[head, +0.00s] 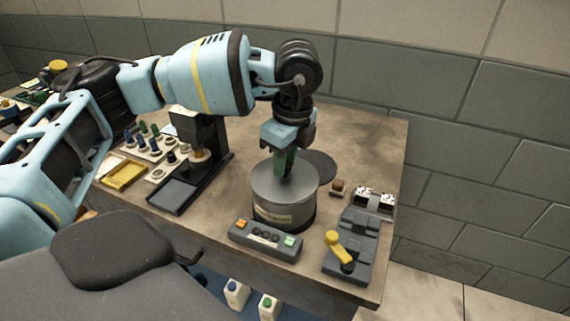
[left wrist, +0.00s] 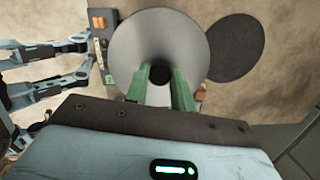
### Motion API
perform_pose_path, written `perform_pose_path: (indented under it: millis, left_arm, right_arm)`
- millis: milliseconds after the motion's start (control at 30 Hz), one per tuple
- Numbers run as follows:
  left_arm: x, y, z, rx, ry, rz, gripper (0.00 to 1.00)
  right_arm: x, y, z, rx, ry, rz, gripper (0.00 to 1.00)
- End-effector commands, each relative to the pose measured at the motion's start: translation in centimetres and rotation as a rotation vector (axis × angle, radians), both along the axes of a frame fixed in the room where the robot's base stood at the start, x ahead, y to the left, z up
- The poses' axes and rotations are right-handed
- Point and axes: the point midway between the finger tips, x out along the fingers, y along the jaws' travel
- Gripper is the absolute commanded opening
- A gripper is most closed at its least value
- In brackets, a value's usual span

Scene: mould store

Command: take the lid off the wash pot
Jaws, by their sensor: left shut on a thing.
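The wash pot (head: 268,213) is a round grey pot with a pale label on its front, standing upright on the bench. Its flat grey lid (head: 264,178) is on top; the lid fills the middle of the left wrist view (left wrist: 128,48) as a pale disc with a dark centre. My left gripper (head: 285,170) points straight down over the lid's middle. Its green fingers are shut on the lid at that dark centre (left wrist: 160,72). The fingers hide most of the grip. My right gripper does not show clearly in either view.
A dark round mat (head: 322,165) lies flat and empty beside the pot. A button box (head: 265,240) stands close in front. A grey unit with a yellow handle (head: 337,248) is at right. A black stand and yellow tray (head: 124,175) are left. The bench's back right is clear.

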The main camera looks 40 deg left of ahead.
Motion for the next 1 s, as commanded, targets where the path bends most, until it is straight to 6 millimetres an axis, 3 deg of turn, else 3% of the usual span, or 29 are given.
perform_pose_path:
  millis: [267,800,1000]
  left_arm:
    - [-0.4,-0.1,3.1,0.0,-0.001,-0.003,0.0]
    - [-11.5,-2.5,4.0,0.001,-0.001,-0.004,0.0]
    - [-14.3,-3.2,4.3,0.001,-0.002,-0.002,0.0]
  right_arm:
    - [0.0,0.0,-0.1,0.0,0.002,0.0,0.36]
    - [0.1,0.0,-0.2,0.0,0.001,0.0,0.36]
    - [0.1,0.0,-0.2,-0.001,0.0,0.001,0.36]
